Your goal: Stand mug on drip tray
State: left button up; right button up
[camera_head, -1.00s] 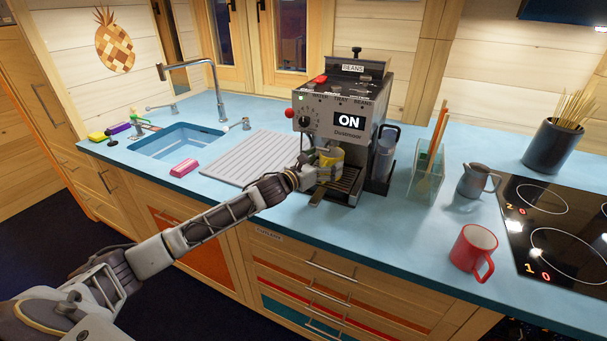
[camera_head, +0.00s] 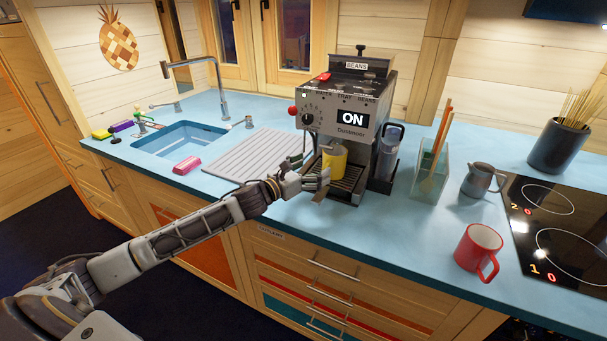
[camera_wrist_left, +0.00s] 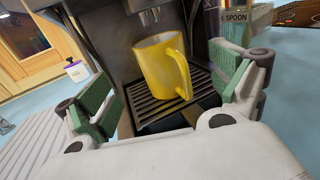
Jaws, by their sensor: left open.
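A yellow mug (camera_head: 334,159) stands upright on the slatted drip tray (camera_head: 348,178) of the coffee machine (camera_head: 345,108), under its spout. In the left wrist view the mug (camera_wrist_left: 159,68) rests on the dark slats of the tray (camera_wrist_left: 152,108), its handle on the right side. My left gripper (camera_head: 318,180) is in front of the tray. Its green-padded fingers (camera_wrist_left: 166,92) are spread wide with nothing between them, and the mug is beyond them, apart from both. My right gripper is not in view.
A red mug (camera_head: 478,252) and a grey jug (camera_head: 482,179) stand to the right, near the hob (camera_head: 556,225). A glass utensil holder (camera_head: 430,170) is right of the machine. A ribbed drainboard (camera_head: 255,155) and sink (camera_head: 178,140) lie left.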

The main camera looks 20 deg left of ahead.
pick_arm(q)
jog(key=shift+v, duration=1.75)
